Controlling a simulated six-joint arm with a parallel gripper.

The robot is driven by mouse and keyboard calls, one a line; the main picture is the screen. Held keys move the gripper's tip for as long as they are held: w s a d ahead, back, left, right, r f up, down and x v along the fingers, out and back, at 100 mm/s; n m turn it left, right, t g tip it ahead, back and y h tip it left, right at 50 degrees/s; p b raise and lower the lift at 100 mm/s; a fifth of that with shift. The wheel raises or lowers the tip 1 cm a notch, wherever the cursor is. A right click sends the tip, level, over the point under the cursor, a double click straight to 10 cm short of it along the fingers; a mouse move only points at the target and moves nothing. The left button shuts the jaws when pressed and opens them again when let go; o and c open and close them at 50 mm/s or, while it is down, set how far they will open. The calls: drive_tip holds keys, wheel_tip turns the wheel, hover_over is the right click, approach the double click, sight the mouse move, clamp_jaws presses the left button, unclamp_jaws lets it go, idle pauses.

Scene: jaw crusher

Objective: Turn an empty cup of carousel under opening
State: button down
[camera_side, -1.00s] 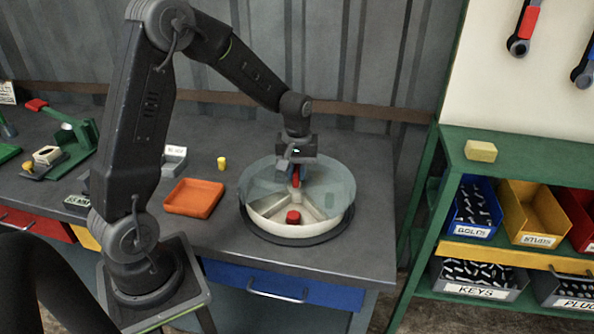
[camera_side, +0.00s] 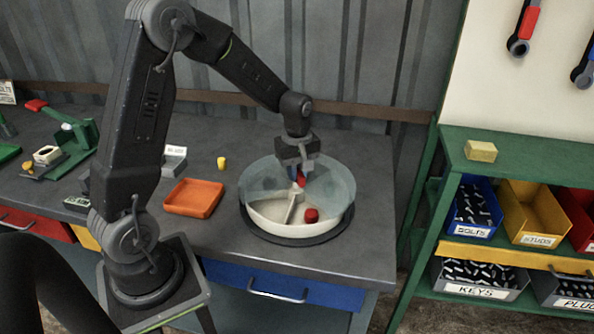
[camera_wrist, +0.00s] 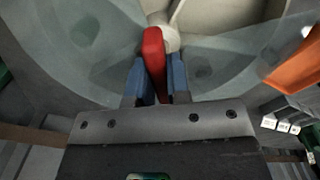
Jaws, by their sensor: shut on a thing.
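The carousel is a round cream-white dish (camera_side: 270,222) with cups split by dividers, under a pale see-through cover (camera_side: 335,180). The cover's opening faces the front. One divider (camera_side: 292,207) stands in the opening. A red piece (camera_side: 311,214) lies in the cup on its right; the visible part of the cup on its left looks empty. My gripper (camera_side: 299,176) points down over the carousel's middle. It is shut on a red handle (camera_wrist: 153,50), which sits between the blue fingertips (camera_wrist: 158,78) in the wrist view. Cups beneath the cover show only dimly.
An orange tray (camera_side: 193,198) lies left of the carousel, with a small yellow piece (camera_side: 221,163) behind it. A grey labelled block (camera_side: 174,160) and a green press (camera_side: 82,135) stand further left. A green shelf (camera_side: 540,155) with bins stands at the right, beyond the bench edge.

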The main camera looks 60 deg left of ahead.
drive_tip(key=shift+n, duration=3.6)
drive_tip(key=c, duration=1.1)
unclamp_jaws()
drive_tip(key=shift+r, duration=0.1)
wheel_tip(320, 180, up, 14)
drive_tip(key=shift+f, duration=0.15)
